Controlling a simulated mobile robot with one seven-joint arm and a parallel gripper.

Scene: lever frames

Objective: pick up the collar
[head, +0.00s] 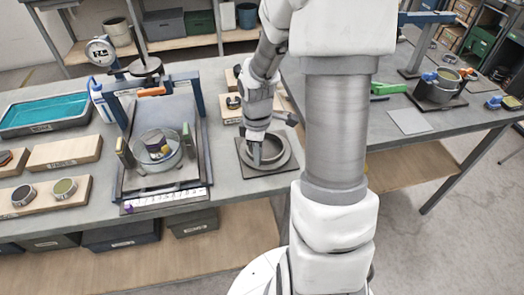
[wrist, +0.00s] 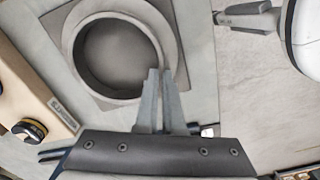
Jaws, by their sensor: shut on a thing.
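The collar (head: 283,158) is a grey round ring with an open middle, lying flat on a dark square plate near the bench's front edge. In the wrist view the collar (wrist: 70,50) fills the upper middle, and its hollow inside is seen from above. My gripper (head: 256,160) reaches down to the collar in the head view. In the wrist view my gripper (wrist: 158,74) has its two fingers close together at the ring's lower right wall, shut on the collar. The fingers hide a short part of the rim. I see no clear gap between collar and plate.
A blue-framed press (head: 190,110) holding a glass bowl stands just left of the collar. Wooden blocks (head: 232,103) lie behind it. A teal tray (head: 45,113) is at the far left. Another bench with a pot (head: 436,92) stands at right.

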